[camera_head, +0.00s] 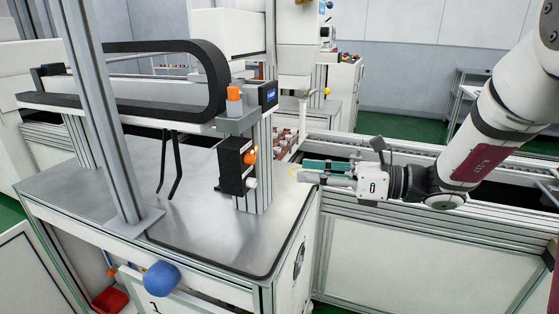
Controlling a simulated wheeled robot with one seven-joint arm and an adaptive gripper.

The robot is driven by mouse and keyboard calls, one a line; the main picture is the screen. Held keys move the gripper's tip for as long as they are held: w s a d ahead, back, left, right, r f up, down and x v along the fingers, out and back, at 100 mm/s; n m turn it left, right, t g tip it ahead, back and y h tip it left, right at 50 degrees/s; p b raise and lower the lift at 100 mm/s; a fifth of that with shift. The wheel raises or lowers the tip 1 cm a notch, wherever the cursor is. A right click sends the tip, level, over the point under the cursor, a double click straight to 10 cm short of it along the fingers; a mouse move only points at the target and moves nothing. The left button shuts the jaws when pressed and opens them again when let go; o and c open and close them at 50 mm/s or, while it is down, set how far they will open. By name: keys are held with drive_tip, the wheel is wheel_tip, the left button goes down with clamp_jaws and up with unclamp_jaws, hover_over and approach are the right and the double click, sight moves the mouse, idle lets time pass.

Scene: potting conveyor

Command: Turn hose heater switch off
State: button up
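A black control box (236,166) is fixed to an aluminium post above the metal table. An orange knob or lamp (250,155) and a white round knob (251,183) are on its right side. No label is readable, so I cannot tell for sure that this is the hose heater switch or which way it is set. My gripper (302,172) reaches in from the right and points left at the box. Its tips are a short way to the right of the knobs, apart from them. No held object shows. The gap between the fingers is too small to judge.
A small box with a blue display (269,94) and an orange-capped part (234,98) sit higher on the post. A black cable chain (205,75) arches to the left. A conveyor (420,154) runs behind my arm. The metal tabletop (190,222) is mostly bare.

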sight(254, 159)
drive_tip(key=shift+m+t, duration=0.6)
drive_tip(key=shift+m, duration=0.2)
drive_tip(key=w+x, duration=0.1)
drive_tip(key=x, duration=0.3)
drive_tip(key=w+x, duration=0.1)
drive_tip(key=x, duration=0.3)
drive_tip(key=w+d+x, duration=0.1)
drive_tip(key=x, duration=0.4)
drive_tip(key=shift+f+b, duration=0.2)
drive_tip(key=shift+b, duration=0.2)
clamp_jaws()
